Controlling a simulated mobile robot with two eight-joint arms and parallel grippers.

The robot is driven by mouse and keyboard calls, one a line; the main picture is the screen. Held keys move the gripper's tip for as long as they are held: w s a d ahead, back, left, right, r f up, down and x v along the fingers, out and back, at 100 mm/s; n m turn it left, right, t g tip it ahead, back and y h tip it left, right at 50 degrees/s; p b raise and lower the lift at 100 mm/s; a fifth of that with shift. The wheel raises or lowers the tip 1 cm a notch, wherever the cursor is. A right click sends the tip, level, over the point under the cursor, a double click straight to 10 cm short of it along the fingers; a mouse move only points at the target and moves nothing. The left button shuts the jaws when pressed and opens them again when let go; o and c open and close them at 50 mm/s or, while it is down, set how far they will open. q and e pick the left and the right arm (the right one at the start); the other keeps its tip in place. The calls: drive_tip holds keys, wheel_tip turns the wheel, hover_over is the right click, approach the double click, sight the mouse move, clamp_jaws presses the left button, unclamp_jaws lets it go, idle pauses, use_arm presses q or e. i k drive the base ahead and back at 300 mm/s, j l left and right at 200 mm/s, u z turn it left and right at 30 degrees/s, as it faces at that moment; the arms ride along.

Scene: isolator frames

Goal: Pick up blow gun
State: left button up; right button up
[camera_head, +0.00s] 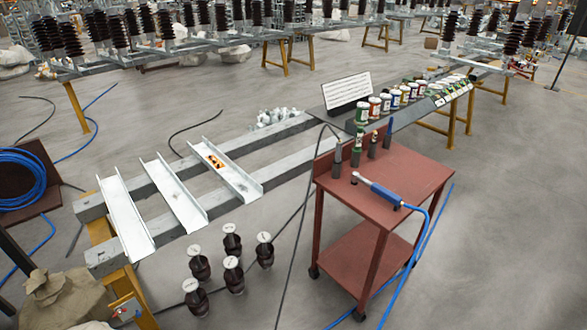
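The blow gun (381,191) lies on the top of a red cart (405,175) on the right. Neither of my grippers shows in the head view, and nothing touches the blow gun from above.
Upright dark tools (356,152) stand at the cart's back left. Behind it, a frame carries several cans (375,107) and a white sign (346,90). Metal channels (172,193) lie on beams at left. Several dark insulators (232,275) stand on the floor left of the cart.

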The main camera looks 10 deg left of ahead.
sight(338, 160)
drive_tip(key=i+z, duration=0.25)
drive_tip(key=z, duration=0.2)
drive_tip(key=i+j+z, duration=0.2)
drive_tip(key=z, duration=0.25)
drive_tip(key=i+j+z, duration=0.25)
drive_tip(key=i+j, duration=1)
drive_tip(key=j, duration=0.15)
